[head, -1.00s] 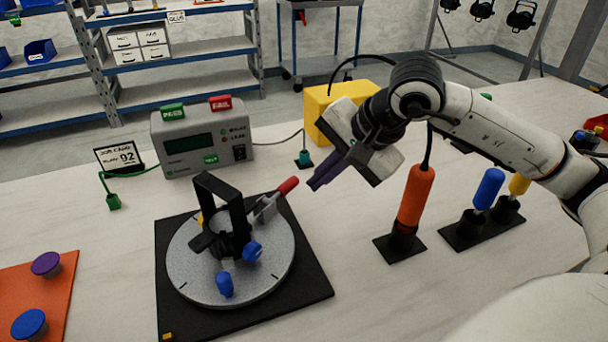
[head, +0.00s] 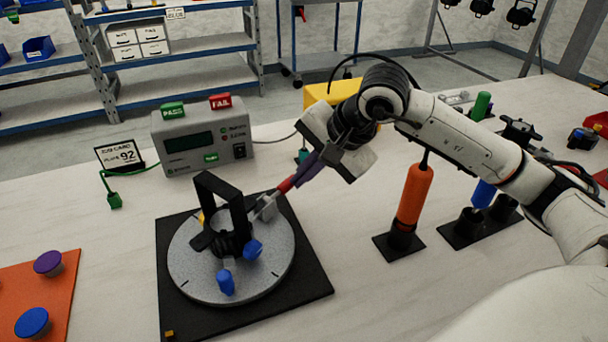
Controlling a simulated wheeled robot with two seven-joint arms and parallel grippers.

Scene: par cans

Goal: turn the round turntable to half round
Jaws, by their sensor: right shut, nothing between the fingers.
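The round grey turntable (head: 190,270) lies on a square black base plate (head: 310,285). It carries a black bracket (head: 222,205), two blue knobs (head: 226,283) and a toggle clamp with a red handle (head: 286,186) pointing to the upper right. My right gripper (head: 298,180) is shut with nothing between its purple fingers. Its fingertips are at the red handle's end, overlapping it in the view; I cannot tell whether they touch it. My left gripper is not in view.
An orange tool (head: 413,198) stands in a black holder right of the turntable. A grey tester box (head: 203,140), a sign card (head: 120,156) and a yellow box (head: 318,94) stand behind. An orange mat (head: 55,285) with knobs lies left. Table front right of the base is clear.

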